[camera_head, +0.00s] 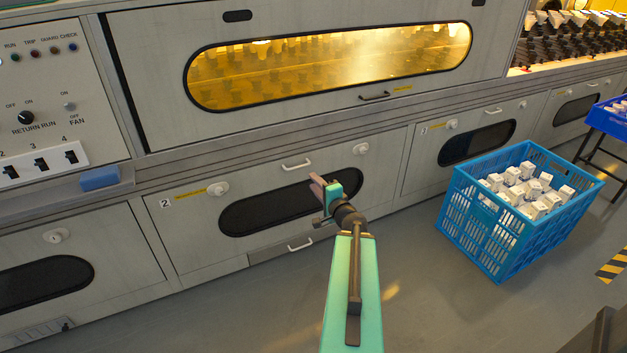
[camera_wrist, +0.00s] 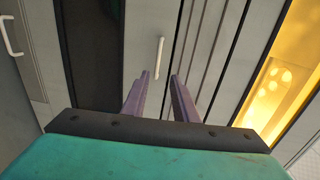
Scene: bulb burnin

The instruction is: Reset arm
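My gripper (camera_head: 319,188) is in front of the grey cabinet panel numbered 2 (camera_head: 175,235), near its dark oval window (camera_head: 262,211). In the head view it lies just below the panel's upper handle (camera_head: 297,166); I cannot tell the exact distance to the panel. In the wrist view the two purple-grey fingers (camera_wrist: 159,92) stand apart with nothing between them. A light handle (camera_wrist: 159,57) shows beyond the fingertips there. My green arm reaches up from the lower edge of the head view.
A blue crate (camera_head: 478,238) of white boxes stands on the floor at right. A lit yellow oven window (camera_head: 330,66) is above. A control panel (camera_head: 50,85) with switches and a blue block (camera_head: 100,178) on a ledge are at left. Open floor lies left of the crate.

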